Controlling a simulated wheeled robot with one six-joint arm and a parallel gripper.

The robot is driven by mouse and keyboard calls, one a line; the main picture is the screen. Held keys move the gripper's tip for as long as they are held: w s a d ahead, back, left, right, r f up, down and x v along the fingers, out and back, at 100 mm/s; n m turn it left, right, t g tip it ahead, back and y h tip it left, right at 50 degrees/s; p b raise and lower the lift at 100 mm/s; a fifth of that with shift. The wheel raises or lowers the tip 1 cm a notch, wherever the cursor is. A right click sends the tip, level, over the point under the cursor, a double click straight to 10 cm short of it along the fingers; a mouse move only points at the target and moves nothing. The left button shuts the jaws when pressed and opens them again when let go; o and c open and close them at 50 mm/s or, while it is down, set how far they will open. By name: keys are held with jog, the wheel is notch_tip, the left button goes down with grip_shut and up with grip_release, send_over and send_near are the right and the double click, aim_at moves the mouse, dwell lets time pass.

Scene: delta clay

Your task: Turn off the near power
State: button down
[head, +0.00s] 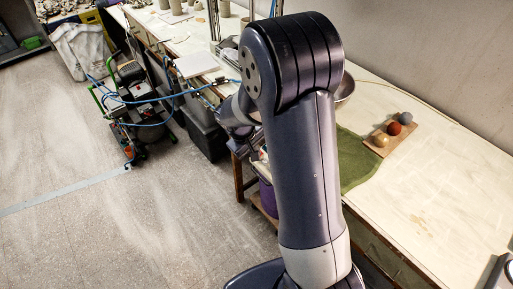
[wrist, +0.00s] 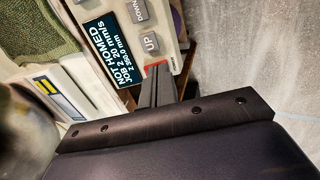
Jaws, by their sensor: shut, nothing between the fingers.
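In the wrist view my gripper (wrist: 158,72) is shut and empty. Its fingertips overlap a small red part (wrist: 154,65) at the lower edge of a light control panel (wrist: 172,28). I cannot tell whether they touch it, or whether it is a power switch; the fingers hide part of it. The panel has a dark display (wrist: 112,50) reading "NOT HOMED", an UP button (wrist: 150,43) and a DOWN button (wrist: 138,11). In the head view my arm hides the gripper and the panel.
A white unit with a yellow-marked label (wrist: 60,95) lies left of the panel. A machine with blue hoses (head: 135,95) stands on the floor.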

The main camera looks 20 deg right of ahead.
jog(key=d+v, duration=0.1)
jog(key=v, duration=1.2)
jog(key=shift+w+r, duration=0.2)
jog(key=shift+r, duration=0.4)
jog(key=shift+s+a+f+t+h+b, duration=0.15)
jog(key=shift+a+h+b, duration=0.1)
jog(key=shift+a+b, duration=0.25)
jog(key=shift+s+a+f+t+h+b, duration=0.15)
jog(key=shift+a+h+b, duration=0.1)
jog(key=shift+a+b, duration=0.25)
jog(key=p+x, duration=0.1)
jog(key=x, duration=1.3)
jog(key=shift+d, duration=0.1)
